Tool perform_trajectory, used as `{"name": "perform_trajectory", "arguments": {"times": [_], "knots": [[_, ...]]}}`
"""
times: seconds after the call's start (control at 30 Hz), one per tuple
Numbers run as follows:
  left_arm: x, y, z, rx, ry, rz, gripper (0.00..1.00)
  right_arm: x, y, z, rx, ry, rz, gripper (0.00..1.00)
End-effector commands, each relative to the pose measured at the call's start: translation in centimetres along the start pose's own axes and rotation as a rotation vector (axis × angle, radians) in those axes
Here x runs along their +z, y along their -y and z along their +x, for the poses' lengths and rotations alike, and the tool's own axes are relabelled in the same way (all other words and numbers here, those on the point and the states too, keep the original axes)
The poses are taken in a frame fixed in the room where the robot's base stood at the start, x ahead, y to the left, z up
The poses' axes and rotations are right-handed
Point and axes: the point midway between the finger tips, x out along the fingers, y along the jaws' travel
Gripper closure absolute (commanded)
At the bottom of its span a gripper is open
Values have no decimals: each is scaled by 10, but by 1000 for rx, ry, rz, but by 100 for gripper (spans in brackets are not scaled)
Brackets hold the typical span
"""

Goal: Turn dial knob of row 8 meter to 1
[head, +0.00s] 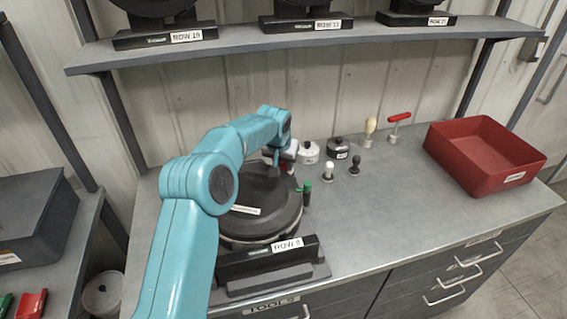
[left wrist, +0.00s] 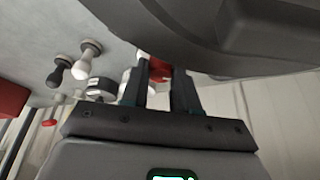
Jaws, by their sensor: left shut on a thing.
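The row 8 meter (head: 276,200) is a round black-lidded unit on a dark base at the front left of the bench. Its label (head: 287,244) faces front. My left arm reaches over the lid, and my left gripper (head: 279,158) is at the meter's far side. In the left wrist view, the left gripper (left wrist: 160,88) has its fingers close together on a small red part, which looks like the dial knob (left wrist: 159,68), just beside the dark meter body (left wrist: 225,35). The dial's figures and pointer are not readable. My right gripper is not in view.
A green-handled tool (head: 307,190) stands close to the meter's right side. Several small pots and handled tools, such as a white pot (head: 308,153), stand behind it. A red bin (head: 455,158) is at the right. A shelf (head: 240,40) with more meters runs above. The front right bench is clear.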

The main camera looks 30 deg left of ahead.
Motion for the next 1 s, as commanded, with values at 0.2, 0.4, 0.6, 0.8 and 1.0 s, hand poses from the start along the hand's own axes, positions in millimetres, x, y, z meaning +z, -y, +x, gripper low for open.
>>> {"name": "perform_trajectory", "arguments": {"times": [0.2,0.4,0.6,0.8,1.0], "knots": [[-2,2,-1,-1,-7,0,45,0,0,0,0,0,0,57],[-1,1,-1,-1,-5,1,45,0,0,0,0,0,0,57],[-2,1,-19,0,-8,1,45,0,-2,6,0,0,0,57],[-2,0,-70,1,-10,1,45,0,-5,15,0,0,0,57],[-2,1,-121,1,-7,0,45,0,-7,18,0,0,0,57]]}}
